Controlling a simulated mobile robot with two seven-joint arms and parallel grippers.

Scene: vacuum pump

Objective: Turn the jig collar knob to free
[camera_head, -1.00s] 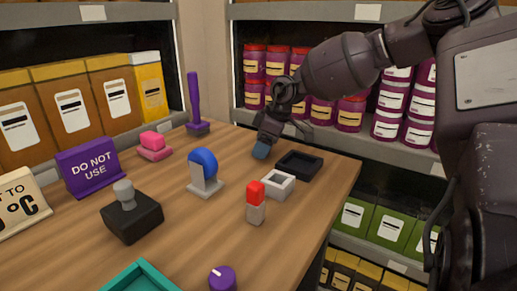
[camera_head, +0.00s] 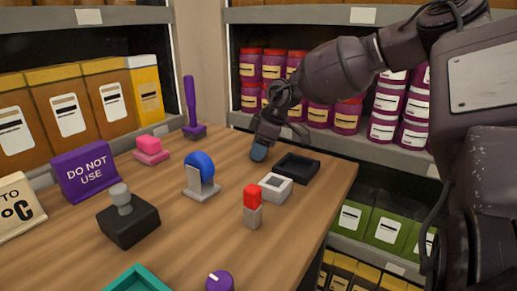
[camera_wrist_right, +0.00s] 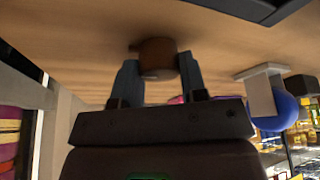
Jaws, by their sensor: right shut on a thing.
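My right gripper (camera_head: 259,152) points down at the far right part of the wooden table, just behind a black tray. In the right wrist view its two blue-grey fingers (camera_wrist_right: 157,80) are shut on a short brown cylinder (camera_wrist_right: 157,58), which looks like a knob at the table surface. In the head view the gripper hides this cylinder. A purple knob with a white pointer line (camera_head: 219,281) stands at the near edge, apart from the gripper. I cannot tell by any label which one is the jig collar knob. My left gripper is not in view.
Near my right gripper are the black tray (camera_head: 314,168) and a white square holder (camera_head: 275,186). A red-and-grey block (camera_head: 252,207), a blue disc on a grey stand (camera_head: 201,168) and a black block with a grey knob (camera_head: 128,220) stand further left and nearer. Shelves enclose the back.

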